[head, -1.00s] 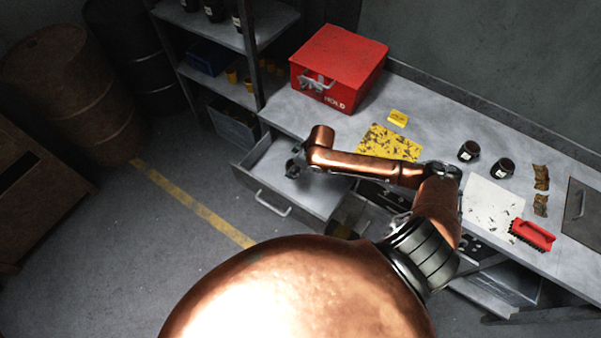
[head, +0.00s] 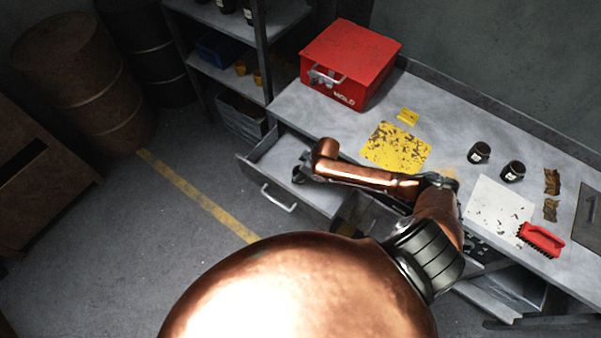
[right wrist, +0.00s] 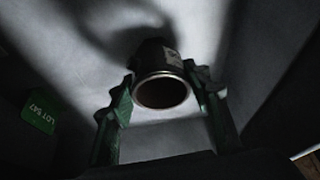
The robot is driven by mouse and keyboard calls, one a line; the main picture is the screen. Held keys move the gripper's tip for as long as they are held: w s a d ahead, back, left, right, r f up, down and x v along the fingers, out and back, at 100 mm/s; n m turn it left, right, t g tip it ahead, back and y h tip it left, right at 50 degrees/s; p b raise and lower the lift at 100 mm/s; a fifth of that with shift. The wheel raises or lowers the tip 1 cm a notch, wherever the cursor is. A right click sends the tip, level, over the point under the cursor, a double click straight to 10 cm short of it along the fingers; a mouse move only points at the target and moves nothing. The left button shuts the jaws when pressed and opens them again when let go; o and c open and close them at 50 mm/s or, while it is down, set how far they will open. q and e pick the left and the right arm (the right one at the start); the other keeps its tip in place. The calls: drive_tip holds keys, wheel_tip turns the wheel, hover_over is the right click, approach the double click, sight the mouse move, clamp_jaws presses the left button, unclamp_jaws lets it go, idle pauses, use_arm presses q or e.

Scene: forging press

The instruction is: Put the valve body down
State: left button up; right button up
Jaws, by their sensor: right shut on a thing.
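The valve body (right wrist: 163,90) shows in the right wrist view as a dark round body with a bright metal rim, an open end facing the camera and a white label. My right gripper (right wrist: 164,88) is shut on it, with one green-padded finger on each side. In the head view my right gripper (head: 302,170) is over or inside the open drawer (head: 259,186) of the bench, mostly hidden by my copper arm. I cannot tell whether the valve body touches the drawer floor. My left gripper is not in view.
A green "LOT 547" tag (right wrist: 40,117) lies left of the fingers. On the bench are a red box (head: 350,62), a yellow mat (head: 395,147), two dark labelled bodies (head: 512,171), a white sheet (head: 496,209) and a red brush (head: 541,239). A shelf stands behind the drawer.

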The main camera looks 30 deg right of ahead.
drive_tip(key=o, duration=1.5)
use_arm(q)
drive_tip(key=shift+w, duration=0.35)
use_arm(e)
drive_tip(key=shift+d+r, duration=0.1)
drive_tip(key=shift+r, duration=0.25)
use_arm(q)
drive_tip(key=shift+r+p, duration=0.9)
use_arm(e)
drive_tip(key=v, duration=1.1)
drive_tip(key=shift+s+r, duration=0.15)
drive_tip(key=shift+r, duration=0.1)
